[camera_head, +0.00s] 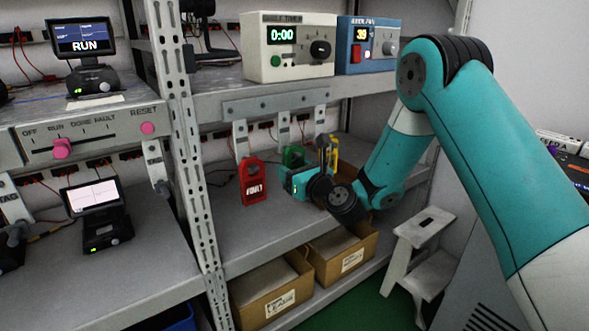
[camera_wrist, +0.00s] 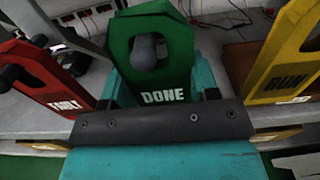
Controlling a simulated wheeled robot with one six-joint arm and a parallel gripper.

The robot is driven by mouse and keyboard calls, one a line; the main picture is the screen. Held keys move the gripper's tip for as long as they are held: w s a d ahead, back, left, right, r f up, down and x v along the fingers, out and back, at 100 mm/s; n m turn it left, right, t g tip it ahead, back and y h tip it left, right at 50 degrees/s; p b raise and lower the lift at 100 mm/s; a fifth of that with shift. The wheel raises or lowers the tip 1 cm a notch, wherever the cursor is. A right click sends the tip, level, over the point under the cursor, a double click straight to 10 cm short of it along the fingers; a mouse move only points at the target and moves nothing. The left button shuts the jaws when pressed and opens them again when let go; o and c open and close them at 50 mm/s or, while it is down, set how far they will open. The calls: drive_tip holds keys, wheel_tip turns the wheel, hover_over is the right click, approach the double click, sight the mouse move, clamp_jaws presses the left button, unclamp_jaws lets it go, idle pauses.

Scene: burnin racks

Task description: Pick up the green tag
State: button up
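The green tag (camera_wrist: 152,80), marked DONE, has a hole at its top with a dark rounded peg (camera_wrist: 147,52) in it. It stands upright in the middle of the wrist view. In the head view the green tag (camera_head: 293,156) shows partly behind my gripper (camera_head: 290,181), beside the red tag. In the wrist view my gripper (camera_wrist: 165,92) has its teal fingers apart, one on each side of the green tag's lower part. I cannot tell whether they touch its edges.
A red FAULT tag (camera_head: 254,183) hangs to the left; a yellow RUN tag (camera_wrist: 290,60) is to the right. A shelf with timer boxes (camera_head: 287,48) lies above. Cardboard bins (camera_head: 342,253) sit below, and a white step stool (camera_head: 420,235) stands at the right.

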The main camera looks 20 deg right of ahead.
drive_tip(key=shift+c, duration=1.1)
drive_tip(key=shift+r, duration=0.15)
drive_tip(key=shift+r+p, duration=0.85)
drive_tip(key=shift+p, duration=0.25)
drive_tip(key=b, duration=0.1)
drive_tip(key=s+f+b, duration=0.1)
drive_tip(key=b, duration=0.1)
drive_tip(key=shift+s+d, duration=0.3)
drive_tip(key=r+b+v, duration=0.1)
drive_tip(key=b+v, duration=1.5)
drive_tip(key=b, duration=0.1)
drive_tip(key=shift+s+r, duration=0.2)
drive_tip(key=shift+r, duration=0.2)
